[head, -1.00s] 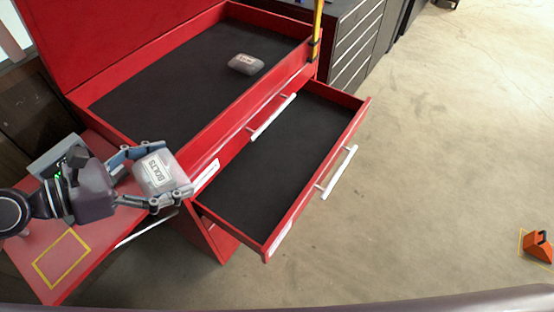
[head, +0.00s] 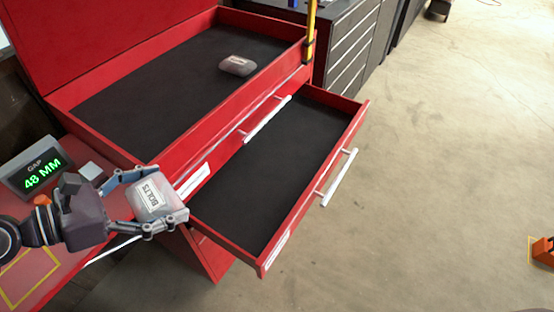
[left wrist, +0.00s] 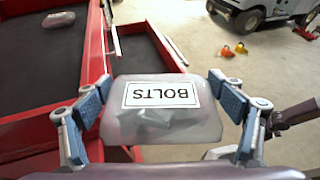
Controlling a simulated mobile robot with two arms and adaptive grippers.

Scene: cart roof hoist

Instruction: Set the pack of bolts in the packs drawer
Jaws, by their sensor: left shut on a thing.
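The pack of bolts (head: 152,196) is a pale grey pouch with a white BOLTS label. My left gripper (head: 150,198) is shut on it and holds it up, left of the open drawer's near end. In the left wrist view the pack (left wrist: 162,118) sits between the two blue finger pads. The open drawer (head: 265,175) is red with a black, empty floor. A white label on its front is unreadable, so I cannot tell whether it is the packs drawer.
The red cart's top tray (head: 165,90) holds another grey pack (head: 238,65). A red side shelf (head: 60,255) carries a gap display reading 48 MM (head: 38,168). A yellow post (head: 311,35) stands at the tray's corner. The floor at right is mostly clear.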

